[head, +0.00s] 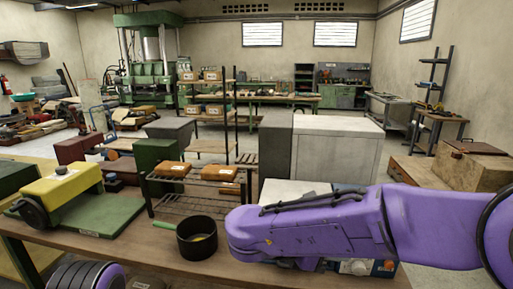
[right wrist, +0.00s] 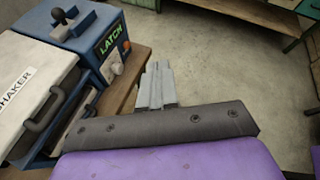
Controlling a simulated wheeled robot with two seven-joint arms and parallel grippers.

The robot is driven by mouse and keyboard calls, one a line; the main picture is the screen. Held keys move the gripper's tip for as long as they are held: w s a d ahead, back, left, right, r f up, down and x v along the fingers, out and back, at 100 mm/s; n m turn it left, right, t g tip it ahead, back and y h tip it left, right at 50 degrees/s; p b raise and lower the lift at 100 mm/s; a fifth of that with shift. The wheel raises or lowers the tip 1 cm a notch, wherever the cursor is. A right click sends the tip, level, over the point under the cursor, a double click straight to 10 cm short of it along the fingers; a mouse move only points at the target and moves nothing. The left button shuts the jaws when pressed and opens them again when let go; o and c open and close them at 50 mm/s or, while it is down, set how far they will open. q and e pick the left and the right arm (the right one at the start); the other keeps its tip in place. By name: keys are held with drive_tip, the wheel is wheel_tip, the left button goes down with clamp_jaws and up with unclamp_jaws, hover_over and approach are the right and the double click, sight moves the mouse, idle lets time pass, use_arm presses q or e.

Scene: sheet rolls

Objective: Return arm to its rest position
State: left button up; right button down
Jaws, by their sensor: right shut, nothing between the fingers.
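My right arm, purple, reaches in from the right across the front of the table in the head view; its gripper cannot be made out there. In the right wrist view my right gripper (right wrist: 157,82) is shut and empty. Its grey fingers are just off the wooden table edge (right wrist: 122,98), with concrete floor behind them. A blue machine (right wrist: 115,60) labelled LATCH, with a white lid marked SHAKER (right wrist: 28,85), stands to their left. In the head view that machine is mostly hidden behind my right arm. My left gripper does not show; only part of my left arm shows at bottom left.
The wooden table (head: 135,255) holds a black pot (head: 197,240) with a green handle, close to my right arm. A wire rack (head: 190,192) with orange boxes stands behind it. A yellow-and-green machine (head: 62,190) is at left. Open floor (right wrist: 215,60) lies beyond the table edge.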

drive_tip(key=w+d+f+n+t, duration=0.25)
drive_tip(key=w+n+t, duration=0.5)
drive_tip(key=n, duration=0.65)
wheel_tip(320, 180, down, 18)
drive_tip(key=s+d+n+t+y, duration=0.25)
drive_tip(key=n+y, duration=0.35)
drive_tip(key=n, duration=1.1)
drive_tip(key=s+d+f+n+g+y, duration=0.2)
drive_tip(key=s+f+n+g+y, duration=0.1)
drive_tip(key=s+f+n, duration=0.75)
drive_tip(key=s+d+f+g, duration=0.3)
drive_tip(key=s+f, duration=0.3)
drive_tip(key=s, duration=0.4)
drive_tip(key=s+d+f+g, duration=0.3)
drive_tip(key=s+f, duration=0.3)
drive_tip(key=s, duration=0.4)
drive_tip(key=shift+s+d+n, duration=0.2)
drive_tip(key=shift+d+n, duration=0.25)
drive_tip(key=shift+d, duration=0.2)
